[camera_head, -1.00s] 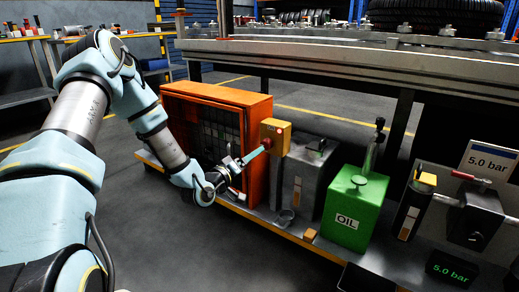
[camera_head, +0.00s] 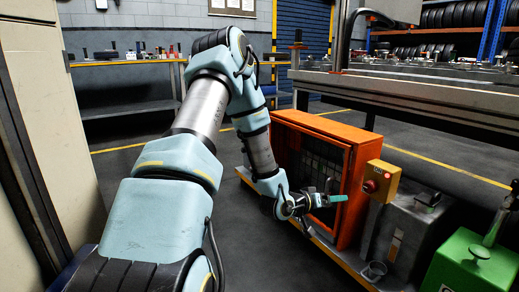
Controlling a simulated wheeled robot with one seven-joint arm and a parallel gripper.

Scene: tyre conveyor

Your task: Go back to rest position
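My arm reaches forward from the lower left and ends in my gripper (camera_head: 338,199), low in front of an open orange cabinet (camera_head: 349,192). Its teal fingertips point right, toward a yellow box with a red button (camera_head: 377,181) on the cabinet's right side. In the picture a gap shows between the fingertips and the box. The fingers are too small to tell open from shut, and I see nothing held in them.
A grey tank (camera_head: 408,235) and a green can (camera_head: 472,266) stand right of the cabinet. A conveyor frame (camera_head: 420,92) runs above. A workbench (camera_head: 125,62) stands at the back left, and a pale cabinet or wall (camera_head: 50,130) is close at left. Floor between is clear.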

